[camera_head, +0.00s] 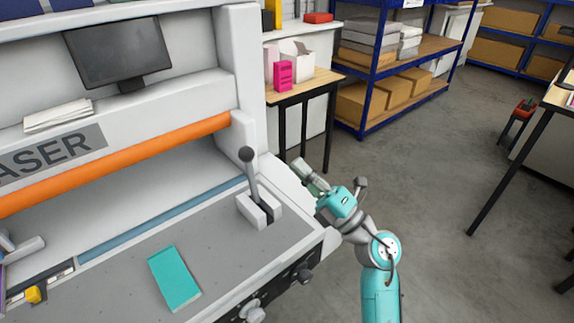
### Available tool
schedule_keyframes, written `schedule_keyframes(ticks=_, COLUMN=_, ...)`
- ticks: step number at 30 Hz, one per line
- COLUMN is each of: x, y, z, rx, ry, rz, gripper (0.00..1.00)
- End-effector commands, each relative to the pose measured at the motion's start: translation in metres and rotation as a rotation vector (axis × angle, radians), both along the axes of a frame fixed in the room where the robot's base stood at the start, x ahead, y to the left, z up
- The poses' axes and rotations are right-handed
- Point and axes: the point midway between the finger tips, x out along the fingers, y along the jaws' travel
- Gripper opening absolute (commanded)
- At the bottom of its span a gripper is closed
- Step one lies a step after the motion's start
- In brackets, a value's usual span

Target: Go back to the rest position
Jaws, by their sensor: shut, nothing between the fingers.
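My gripper (304,168) is at the end of my teal and grey arm, beside the right end of the grey machine (120,240). It is small in view, shut and empty. A lever (252,180) with a dark ball knob stands upright on the machine's bed, just left of my gripper, with a gap between them in the picture. Whether any part of my wrist touches the machine's white side cannot be told. A teal block (174,278) lies flat on the bed, well to the left of the gripper.
Dark knobs (305,276) stick out from the machine's front edge near my arm. A wooden side table (310,86) with a pink box (283,75) stands behind the gripper. Blue shelving (366,80) is farther back. Another table (557,98) is at right. Grey floor (440,180) between is clear.

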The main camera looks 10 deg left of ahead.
Motion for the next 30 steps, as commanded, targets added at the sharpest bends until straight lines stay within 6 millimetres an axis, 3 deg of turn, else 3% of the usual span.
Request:
schedule_keyframes(ticks=6, x=-0.005, y=-0.010, z=0.002, rx=-0.001, ry=0.000, rz=0.001, gripper=0.00)
schedule_keyframes(ticks=20, x=-0.006, y=-0.011, z=0.001, rx=0.001, ry=0.003, rz=0.001, gripper=0.00)
schedule_keyframes(ticks=25, x=-0.020, y=-0.022, z=-0.018, rx=0.044, ry=0.050, rz=-0.006, gripper=0.00)
schedule_keyframes(ticks=30, x=-0.053, y=-0.049, z=-0.056, rx=0.146, ry=0.160, rz=-0.023, gripper=0.00)
